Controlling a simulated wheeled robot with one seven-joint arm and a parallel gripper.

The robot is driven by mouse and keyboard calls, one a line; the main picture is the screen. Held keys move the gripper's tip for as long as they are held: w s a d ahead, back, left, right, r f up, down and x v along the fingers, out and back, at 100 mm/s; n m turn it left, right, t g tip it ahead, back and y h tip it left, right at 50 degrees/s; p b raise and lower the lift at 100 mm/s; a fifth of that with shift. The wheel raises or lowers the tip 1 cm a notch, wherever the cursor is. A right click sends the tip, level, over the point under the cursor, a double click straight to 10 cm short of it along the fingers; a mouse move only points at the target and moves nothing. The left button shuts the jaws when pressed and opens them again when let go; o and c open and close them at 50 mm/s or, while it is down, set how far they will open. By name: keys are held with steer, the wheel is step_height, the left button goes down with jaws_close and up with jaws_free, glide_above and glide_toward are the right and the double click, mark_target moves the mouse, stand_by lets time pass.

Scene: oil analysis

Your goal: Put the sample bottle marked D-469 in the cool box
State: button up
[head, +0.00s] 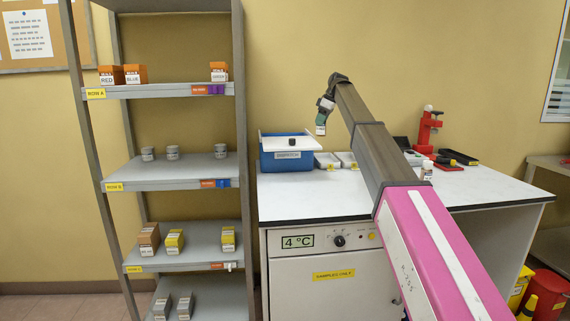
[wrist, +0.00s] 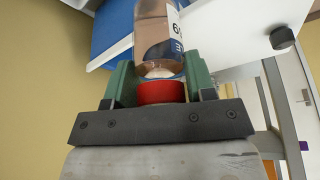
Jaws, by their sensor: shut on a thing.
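My gripper (head: 322,115) is up above the counter, a little right of and above the blue cool box (head: 268,159). Its green fingers (wrist: 158,90) are shut on the red cap of a clear sample bottle (wrist: 152,35). The bottle also shows in the head view (head: 320,130), hanging below the fingers. Its white label shows only in part; a 6 is visible, and the full mark cannot be read. The cool box has a white lid (head: 305,143) with a black knob, sticking out past its right side. In the wrist view the lid (wrist: 235,35) lies beside a blue area (wrist: 112,30).
Another small bottle (head: 427,170) stands on the white counter (head: 330,195). Shallow trays (head: 345,159) lie right of the cool box. A red device (head: 428,130) stands at the back. A shelf rack (head: 180,175) with boxes and jars stands left. The counter's front left is clear.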

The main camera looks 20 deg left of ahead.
steer(key=w+a+n+g, duration=0.1)
steer(key=w+a+n, duration=0.3)
steer(key=a, duration=0.6)
steer(key=shift+n+g, duration=0.6)
steer(key=shift+n, duration=0.2)
steer(key=a+f, duration=0.1)
steer(key=f, duration=0.4)
steer(key=w+a+f, duration=0.1)
steer(key=a+f, duration=0.1)
steer(key=f, duration=0.3)
steer(key=w+a+f, duration=0.1)
steer(key=a+f, duration=0.1)
steer(key=f, duration=0.2)
steer(key=shift+a+f, duration=0.2)
steer(key=shift+f, duration=0.2)
steer(key=shift+f+h, duration=0.1)
steer(key=shift+h, duration=0.2)
steer(key=o, duration=1)
steer(key=shift+o, duration=0.2)
steer(key=v, duration=1.2)
steer(key=shift+d, duration=0.1)
